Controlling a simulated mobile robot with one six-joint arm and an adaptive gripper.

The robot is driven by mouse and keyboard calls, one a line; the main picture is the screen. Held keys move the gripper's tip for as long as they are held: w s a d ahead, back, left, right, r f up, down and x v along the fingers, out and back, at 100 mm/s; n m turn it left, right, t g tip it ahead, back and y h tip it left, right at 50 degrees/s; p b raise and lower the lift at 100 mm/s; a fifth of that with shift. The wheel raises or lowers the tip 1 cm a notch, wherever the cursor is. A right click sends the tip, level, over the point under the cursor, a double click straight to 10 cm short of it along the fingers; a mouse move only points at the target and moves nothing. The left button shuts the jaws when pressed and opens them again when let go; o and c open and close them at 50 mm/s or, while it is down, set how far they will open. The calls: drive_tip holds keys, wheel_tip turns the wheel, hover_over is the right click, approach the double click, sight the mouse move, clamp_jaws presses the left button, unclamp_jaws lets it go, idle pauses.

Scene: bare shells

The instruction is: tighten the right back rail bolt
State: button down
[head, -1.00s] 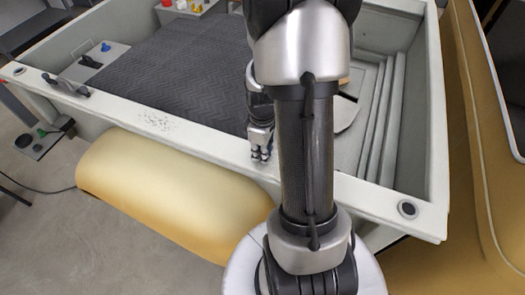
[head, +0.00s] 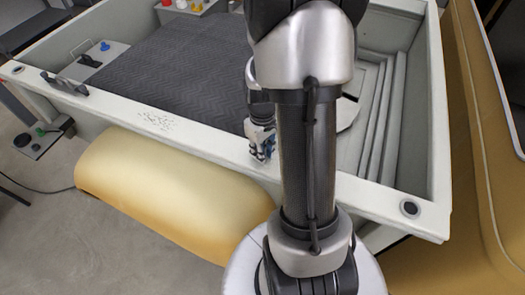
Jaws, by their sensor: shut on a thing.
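My gripper (head: 262,152) is just left of my forearm in the head view, over the pale rail (head: 208,145) along the near side of the shell. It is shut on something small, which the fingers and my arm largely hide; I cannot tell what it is. A dark round fitting (head: 410,208) sits on the rail's right corner, well away from my gripper. It may be a bolt, but I cannot tell how tight it is. A similar dark fitting (head: 17,69) is at the rail's left corner.
A tan padded roll (head: 165,190) lies along the rail's near side. A dark ribbed mat (head: 190,65) covers the shell's floor. A dark bracket (head: 65,85) stands on the rail at left. Tan padding (head: 470,130) closes off the right side. My arm hides the middle.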

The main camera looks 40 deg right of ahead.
drive_tip(key=m+b, duration=0.1)
drive_tip(key=m, duration=0.6)
drive_tip(key=shift+a, duration=0.1)
drive_tip(key=m, duration=0.4)
drive_tip(key=shift+w+b, duration=0.1)
drive_tip(key=shift+b, duration=0.25)
drive_tip(key=shift+m, duration=1.9)
drive_tip(key=c, duration=1.5)
unclamp_jaws()
drive_tip(key=shift+r, duration=0.1)
wheel_tip(320, 180, up, 12)
drive_tip(key=shift+f, duration=0.1)
drive_tip(key=shift+a, duration=0.15)
